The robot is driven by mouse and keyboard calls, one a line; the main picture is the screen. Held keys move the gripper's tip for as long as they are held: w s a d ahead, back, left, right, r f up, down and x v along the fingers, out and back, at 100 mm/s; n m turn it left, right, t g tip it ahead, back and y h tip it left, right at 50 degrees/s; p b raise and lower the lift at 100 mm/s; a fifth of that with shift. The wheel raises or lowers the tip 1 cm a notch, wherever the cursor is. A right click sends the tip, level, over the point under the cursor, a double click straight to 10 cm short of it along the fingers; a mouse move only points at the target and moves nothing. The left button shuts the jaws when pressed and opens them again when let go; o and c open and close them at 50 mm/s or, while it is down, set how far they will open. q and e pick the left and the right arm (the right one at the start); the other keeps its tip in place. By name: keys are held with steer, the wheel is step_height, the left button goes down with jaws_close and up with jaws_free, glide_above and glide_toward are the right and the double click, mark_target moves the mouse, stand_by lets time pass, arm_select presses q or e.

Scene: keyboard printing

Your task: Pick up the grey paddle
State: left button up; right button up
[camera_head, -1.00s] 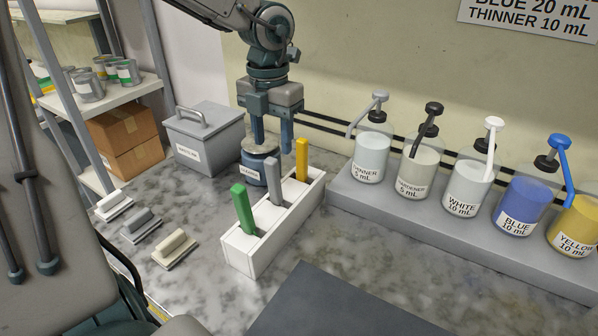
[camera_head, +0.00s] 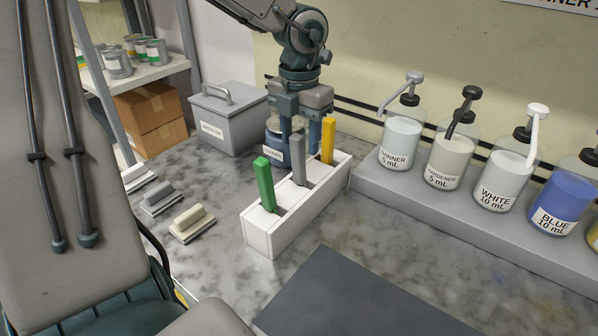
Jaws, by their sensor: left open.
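The grey paddle (camera_head: 296,158) stands upright in the middle slot of a white holder (camera_head: 262,238). A green paddle (camera_head: 265,184) stands in the near slot and a yellow paddle (camera_head: 327,141) in the far slot. My left gripper (camera_head: 300,140) points down with its fingers apart, one to each side of the grey paddle's top in the picture. It looks empty. I cannot tell whether the paddle's top is between the fingers or in front of them. My right gripper is not in view.
A cleaner jar (camera_head: 274,150) stands behind the holder, next to a grey lidded bin (camera_head: 228,128). Several pump bottles (camera_head: 400,145) line a raised shelf at right. Scrapers with handles (camera_head: 192,222) lie at left. A dark mat (camera_head: 355,300) covers the front.

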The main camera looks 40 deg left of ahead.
arm_select(q)
steer(key=p, duration=0.1)
glide_above(298, 184)
steer(key=f, duration=0.4)
steer(key=shift+w+a+f, duration=0.1)
steer(key=shift+w+a, duration=0.05)
steer(key=shift+a, duration=0.1)
steer(key=shift+w+f, duration=0.1)
steer(key=shift+f, duration=0.4)
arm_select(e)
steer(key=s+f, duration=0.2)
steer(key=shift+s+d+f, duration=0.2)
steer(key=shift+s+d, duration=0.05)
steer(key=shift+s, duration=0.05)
arm_select(q)
jaws_close()
